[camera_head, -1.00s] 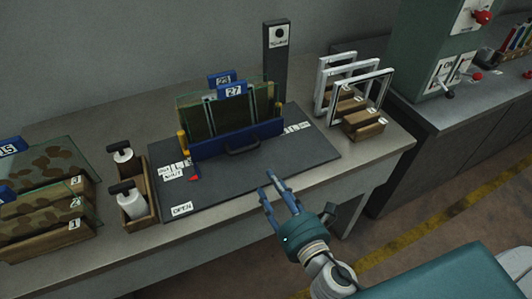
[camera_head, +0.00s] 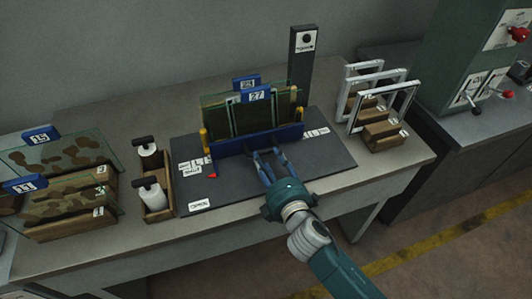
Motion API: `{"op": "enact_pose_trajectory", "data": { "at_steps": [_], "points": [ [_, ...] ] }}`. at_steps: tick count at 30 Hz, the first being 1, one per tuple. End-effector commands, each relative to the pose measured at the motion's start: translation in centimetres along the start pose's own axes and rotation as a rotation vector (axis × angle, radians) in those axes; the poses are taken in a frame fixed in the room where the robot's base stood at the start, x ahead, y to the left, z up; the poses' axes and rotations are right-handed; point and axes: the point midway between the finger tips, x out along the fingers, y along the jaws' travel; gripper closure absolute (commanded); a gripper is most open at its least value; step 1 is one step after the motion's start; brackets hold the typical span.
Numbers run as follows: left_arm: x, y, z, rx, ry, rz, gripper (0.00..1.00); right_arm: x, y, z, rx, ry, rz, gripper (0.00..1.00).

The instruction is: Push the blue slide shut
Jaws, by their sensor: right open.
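The blue slide (camera_head: 231,146) is a long bar along the front of the fixture on a dark baseplate (camera_head: 325,173). Upright glass plates (camera_head: 222,120) stand just behind it. Blue clips, one marked 27 (camera_head: 256,95), sit on top of the plates. My right gripper (camera_head: 268,156) is open, with its fingers pointing at the front of the slide, right of its middle. The fingertips are at or very near the slide; contact is hard to tell. The gripper hides the slide's handle. My left gripper is not in view.
A wooden box with two rollers (camera_head: 153,185) stands left of the baseplate. Wooden racks with patterned plates (camera_head: 60,200) are further left. White frames in wooden blocks (camera_head: 385,130) stand to the right. A dark post (camera_head: 302,60) rises behind the fixture.

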Motion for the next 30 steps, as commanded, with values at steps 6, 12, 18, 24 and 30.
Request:
{"op": "enact_pose_trajectory", "data": {
  "at_steps": [6, 12, 18, 24, 30],
  "points": [
    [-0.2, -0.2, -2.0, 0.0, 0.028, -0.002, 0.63, 2.4, 0.0, 0.0, -0.001, 0.0, 0.001, 0.59],
    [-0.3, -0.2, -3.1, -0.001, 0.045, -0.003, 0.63, 2.8, 0.0, 0.0, -0.001, 0.0, 0.001, 0.59],
    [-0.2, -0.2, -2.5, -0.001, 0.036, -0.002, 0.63, 2.8, 0.0, 0.0, -0.001, 0.0, 0.001, 0.69],
    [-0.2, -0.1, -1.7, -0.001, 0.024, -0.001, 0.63, 2.8, 0.0, 0.0, -0.001, 0.0, 0.001, 1.0],
    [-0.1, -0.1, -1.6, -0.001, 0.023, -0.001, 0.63, 3.3, 0.1, 0.0, -0.001, 0.0, 0.002, 1.0]
  ]
}}
